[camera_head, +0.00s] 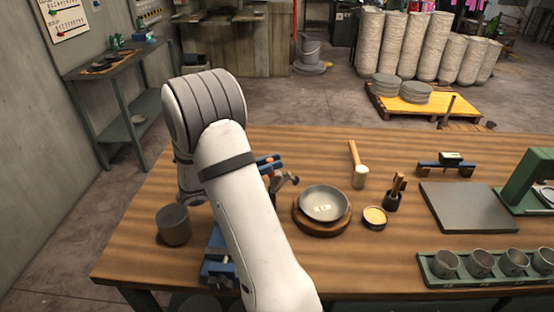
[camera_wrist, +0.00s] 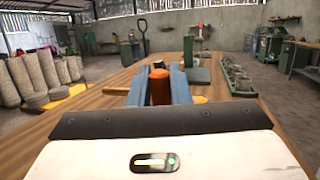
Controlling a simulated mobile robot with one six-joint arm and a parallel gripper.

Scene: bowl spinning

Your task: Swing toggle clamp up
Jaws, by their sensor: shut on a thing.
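In the wrist view, my gripper (camera_wrist: 158,88) has its two blue fingers closed on an upright orange-brown handle (camera_wrist: 159,87), which I take for the toggle clamp's handle. In the head view, my white arm hides most of the gripper; blue finger parts show just right of the arm (camera_head: 268,162). A grey metal piece with a dark knob (camera_head: 288,182), seemingly part of the clamp, sits just below them. A blue base (camera_head: 217,262) shows left of my arm, partly hidden; I cannot tell how it joins the clamp.
A grey bowl (camera_head: 324,203) rests on a round wooden board right of my arm. A dark grey cylinder (camera_head: 173,224) stands to the left. A mallet (camera_head: 358,170), a tool holder (camera_head: 393,197), a grey slab (camera_head: 468,207) and a cup tray (camera_head: 430,273) lie farther right.

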